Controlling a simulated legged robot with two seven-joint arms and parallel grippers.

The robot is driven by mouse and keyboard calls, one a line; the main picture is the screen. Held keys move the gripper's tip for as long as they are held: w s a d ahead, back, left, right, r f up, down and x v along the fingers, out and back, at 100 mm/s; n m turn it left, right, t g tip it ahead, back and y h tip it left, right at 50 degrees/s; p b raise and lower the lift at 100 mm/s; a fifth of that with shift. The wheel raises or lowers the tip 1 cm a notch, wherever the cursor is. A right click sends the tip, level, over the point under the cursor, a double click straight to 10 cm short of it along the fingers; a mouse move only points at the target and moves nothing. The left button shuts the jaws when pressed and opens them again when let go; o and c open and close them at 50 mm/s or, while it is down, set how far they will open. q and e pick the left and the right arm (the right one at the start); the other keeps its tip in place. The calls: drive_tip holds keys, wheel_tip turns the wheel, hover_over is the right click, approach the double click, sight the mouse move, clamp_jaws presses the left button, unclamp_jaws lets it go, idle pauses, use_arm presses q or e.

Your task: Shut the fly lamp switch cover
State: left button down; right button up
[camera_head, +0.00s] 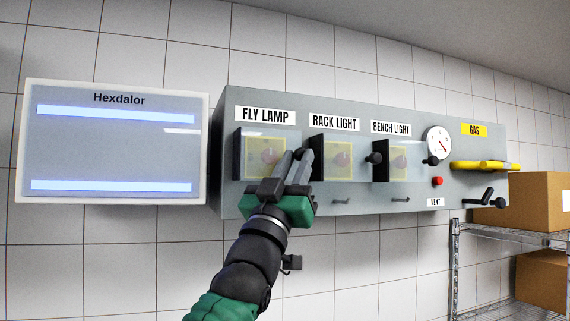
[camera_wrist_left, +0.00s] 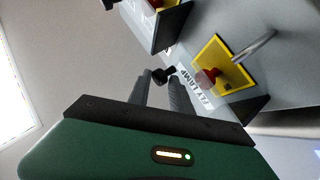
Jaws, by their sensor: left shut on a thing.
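The fly lamp switch cover (camera_head: 255,142) is a clear pane with a dark side, under the FLY LAMP label on the grey wall box. A red switch on a yellow plate shows behind it in the head view, and the switch (camera_wrist_left: 207,79) shows in the left wrist view. My left gripper (camera_head: 297,156) is at the cover's right side, its fingers shut on the cover's black knob (camera_wrist_left: 165,75). The clear pane is hard to make out, so I cannot tell how far the cover stands open. My right gripper is not in view.
The rack light cover (camera_head: 338,160) and bench light cover (camera_head: 399,161) sit to the right, each with a black knob. Further right are a gauge (camera_head: 439,143), a red button (camera_head: 437,181) and a yellow gas handle (camera_head: 485,166). A screen (camera_head: 110,145) is at the left.

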use_arm(q)
drive_tip(key=shift+s+d+r+h, duration=0.15)
drive_tip(key=shift+s+r+h, duration=0.15)
drive_tip(key=shift+r, duration=0.1)
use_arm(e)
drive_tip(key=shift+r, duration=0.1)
use_arm(q)
drive_tip(key=c, duration=1.6)
unclamp_jaws()
drive_tip(key=o, duration=0.3)
drive_tip(key=shift+w+d, duration=0.1)
drive_tip(key=shift+d, duration=0.05)
drive_tip(key=shift+o, duration=0.2)
drive_tip(key=shift+w+d+f, duration=0.1)
drive_tip(key=shift+w+d, duration=0.05)
drive_tip(key=shift+d, duration=0.25)
drive_tip(key=shift+w+a+f, duration=0.1)
drive_tip(key=shift+a+f, duration=0.15)
drive_tip(key=shift+f, duration=0.1)
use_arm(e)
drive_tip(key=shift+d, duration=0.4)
use_arm(q)
drive_tip(key=shift+d, duration=0.1)
